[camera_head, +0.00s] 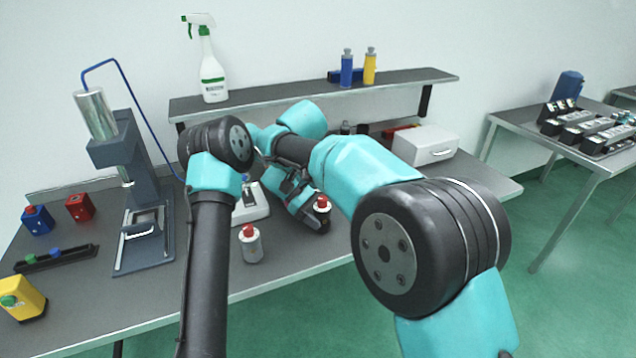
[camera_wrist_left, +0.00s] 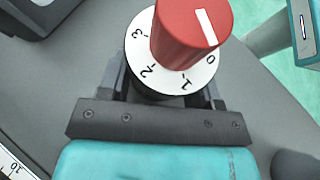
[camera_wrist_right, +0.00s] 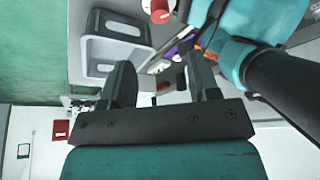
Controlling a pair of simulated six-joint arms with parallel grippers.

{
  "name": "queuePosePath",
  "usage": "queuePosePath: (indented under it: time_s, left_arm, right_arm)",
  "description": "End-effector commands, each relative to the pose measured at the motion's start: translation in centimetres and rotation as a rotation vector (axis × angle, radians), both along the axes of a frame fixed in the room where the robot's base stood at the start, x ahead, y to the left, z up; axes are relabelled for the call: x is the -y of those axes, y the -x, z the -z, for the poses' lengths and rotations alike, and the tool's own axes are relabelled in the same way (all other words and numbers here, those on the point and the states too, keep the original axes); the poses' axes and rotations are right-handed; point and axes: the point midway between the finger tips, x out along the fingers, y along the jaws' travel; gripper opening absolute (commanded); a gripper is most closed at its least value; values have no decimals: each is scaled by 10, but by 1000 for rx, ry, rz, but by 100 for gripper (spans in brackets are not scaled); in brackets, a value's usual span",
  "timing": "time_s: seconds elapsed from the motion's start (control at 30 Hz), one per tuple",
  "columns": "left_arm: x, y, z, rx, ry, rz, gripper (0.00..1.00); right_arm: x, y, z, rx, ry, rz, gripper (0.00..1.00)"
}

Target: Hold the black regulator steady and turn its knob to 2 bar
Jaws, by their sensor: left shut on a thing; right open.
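The black regulator (camera_head: 317,222) stands on the bench in the head view, with a red knob (camera_head: 323,203) on top. My left gripper (camera_head: 312,211) is shut around its body. In the left wrist view, the red knob (camera_wrist_left: 187,32) rises over a white dial (camera_wrist_left: 140,52) marked 0 to 3. The knob's white line lies on the side toward 0. My left gripper's fingers (camera_wrist_left: 165,88) flank the body below the dial. My right gripper (camera_wrist_right: 163,80) is open and empty in its wrist view, and I cannot make it out in the head view. A red knob (camera_wrist_right: 158,10) shows at that view's top edge.
A press (camera_head: 133,165) stands to the left, and a white box (camera_head: 425,146) to the right. A raised shelf (camera_head: 290,91) spans the back.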

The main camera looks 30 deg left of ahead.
Motion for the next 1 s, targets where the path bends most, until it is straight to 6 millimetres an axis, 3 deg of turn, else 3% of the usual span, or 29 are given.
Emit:
queuePosePath:
  time_s: [0.57,1.0]
  left_arm:
    - [0,0,0,0,0,0,45]
    - [0,0,0,0,0,0,45]
  right_arm:
    - [-3,5,3,-17,-21,-44,55]
    - [-32,41,42,-48,-303,-429,55]
